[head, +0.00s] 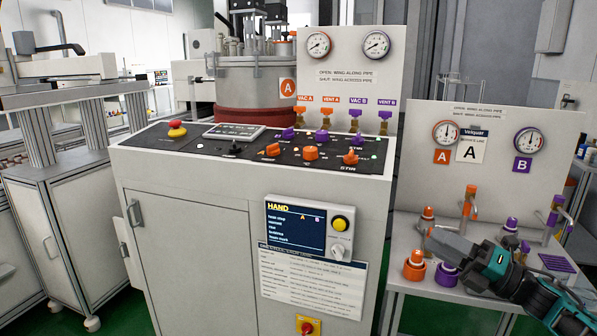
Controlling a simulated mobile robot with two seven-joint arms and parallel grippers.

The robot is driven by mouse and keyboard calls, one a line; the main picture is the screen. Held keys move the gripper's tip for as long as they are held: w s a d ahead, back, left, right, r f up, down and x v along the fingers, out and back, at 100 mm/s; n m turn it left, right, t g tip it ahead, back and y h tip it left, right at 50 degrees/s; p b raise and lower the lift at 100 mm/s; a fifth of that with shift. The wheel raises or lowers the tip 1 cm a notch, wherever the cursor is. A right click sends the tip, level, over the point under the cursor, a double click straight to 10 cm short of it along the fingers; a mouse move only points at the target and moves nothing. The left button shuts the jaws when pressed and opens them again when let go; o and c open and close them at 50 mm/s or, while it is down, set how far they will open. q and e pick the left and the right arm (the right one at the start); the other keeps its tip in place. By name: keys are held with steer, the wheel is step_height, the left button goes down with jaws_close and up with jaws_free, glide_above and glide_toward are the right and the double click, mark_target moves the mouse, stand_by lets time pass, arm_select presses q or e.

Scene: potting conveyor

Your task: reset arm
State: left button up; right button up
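My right gripper (432,240) is at the lower right, with teal and black housing and grey fingers pointing left. It is in front of the side bench (408,283), and its fingers overlap the view of the bench top. The fingers are seen from the side, so I cannot tell whether they are open or shut; no held object shows. An orange knob (414,268) and a purple knob (447,277) appear just below the fingers. Whether the fingers touch anything is unclear. My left gripper is not in view.
The control console (190,240) fills the middle, with switches on top and a HAND screen (296,228) in front. Orange (469,200) and purple (553,217) upright valves stand on the bench near my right arm. A gauge panel (500,120) rises behind. Green floor shows at left.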

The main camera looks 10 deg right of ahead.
steer(key=s+a+f+m+t+h, duration=0.25)
steer(key=a+f+m+h, duration=0.35)
steer(key=f+m, duration=0.45)
steer(key=s+a+f+m+g+h+p, duration=0.1)
steer(key=s+a+f+m+g+h, duration=0.2)
steer(key=s+a+f+m, duration=0.3)
steer(key=s+a+f+m+g+h+p, duration=0.1)
steer(key=s+a+f+m+g+h, duration=0.2)
steer(key=s+a+f+m, duration=0.3)
steer(key=s+f+m+g, duration=0.1)
steer(key=s+f+m, duration=0.2)
steer(key=s+m, duration=0.4)
steer(key=shift+s+a+h+p, duration=0.3)
steer(key=shift+a+p, duration=0.1)
steer(key=shift+m, duration=0.25)
steer(key=shift+o, duration=0.7)
